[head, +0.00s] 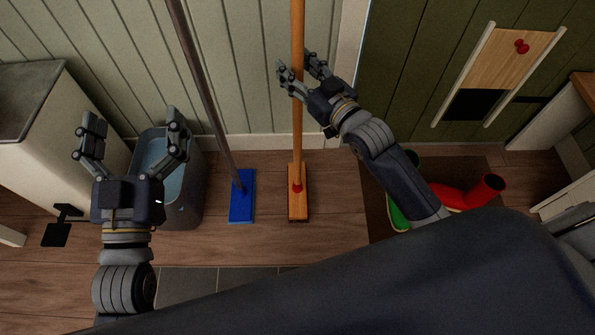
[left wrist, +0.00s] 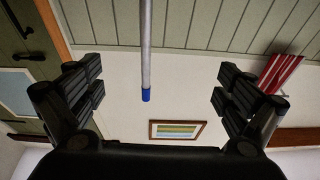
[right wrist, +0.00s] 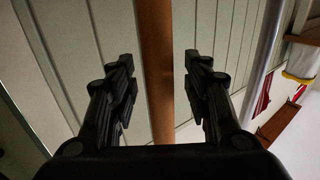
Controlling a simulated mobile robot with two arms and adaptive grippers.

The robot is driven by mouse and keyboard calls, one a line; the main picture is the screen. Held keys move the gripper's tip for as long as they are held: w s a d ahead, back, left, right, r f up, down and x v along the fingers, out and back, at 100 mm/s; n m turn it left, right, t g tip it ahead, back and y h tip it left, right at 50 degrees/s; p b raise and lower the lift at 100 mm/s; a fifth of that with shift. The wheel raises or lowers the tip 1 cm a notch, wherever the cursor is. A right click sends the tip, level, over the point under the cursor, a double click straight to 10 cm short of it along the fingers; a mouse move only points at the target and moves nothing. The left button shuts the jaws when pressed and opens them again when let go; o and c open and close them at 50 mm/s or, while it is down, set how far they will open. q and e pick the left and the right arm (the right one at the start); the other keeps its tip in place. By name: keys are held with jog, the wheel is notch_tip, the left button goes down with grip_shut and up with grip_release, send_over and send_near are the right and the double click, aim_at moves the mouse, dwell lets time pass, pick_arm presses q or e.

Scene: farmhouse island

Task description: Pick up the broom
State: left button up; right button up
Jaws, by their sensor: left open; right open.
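The broom has an orange wooden handle (head: 298,125) and a wooden head (head: 298,208) with a red collar. It stands upright on the floor against the pale panelled wall. My right gripper (head: 300,69) is open at the upper part of the handle. In the right wrist view the brown handle (right wrist: 157,70) runs between the two spread fingers, with a gap on each side; I cannot tell how deep it sits. My left gripper (head: 133,125) is open and empty, off to the left above a grey bin.
A mop with a grey pole (head: 207,85) and blue head (head: 242,197) leans just left of the broom. The grey bin (head: 182,205) stands further left beside a cabinet (head: 50,125). Red boots (head: 465,193) and green boots (head: 398,214) are on a mat at right.

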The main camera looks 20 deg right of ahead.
grip_shut()
jog(key=shift+r, duration=0.1)
jog(key=shift+r, duration=0.2)
